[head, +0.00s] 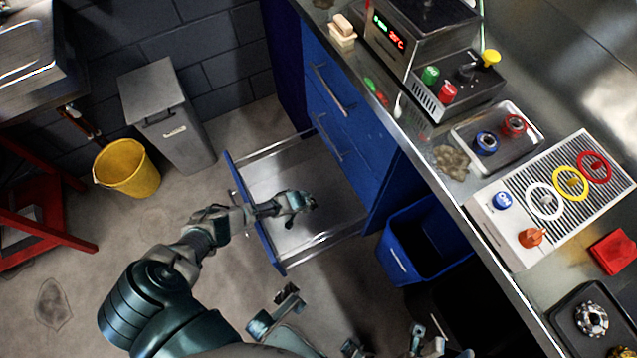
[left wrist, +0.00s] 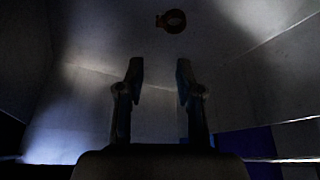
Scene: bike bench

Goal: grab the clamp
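My left gripper (head: 298,203) reaches over the open drawer (head: 262,178) of the blue cabinet. In the left wrist view its fingers (left wrist: 160,76) are apart with nothing between them. A small dark red and orange round thing (left wrist: 172,20) lies on the pale surface beyond the fingertips, slightly right of centre. It may be the clamp, but the view is too dark to be sure. In the head view the gripper hides that part of the drawer, and I see no clear clamp there. Parts of my body show at the bottom edge; I cannot make out my right gripper's state.
Drawer walls and rails surround my left gripper. A blue bin (head: 425,240) stands right of the drawer. The workbench holds a metal tray (head: 497,137), a ring panel (head: 560,195) and a control box (head: 455,85). A yellow bucket (head: 126,168) and grey bin (head: 170,120) stand left.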

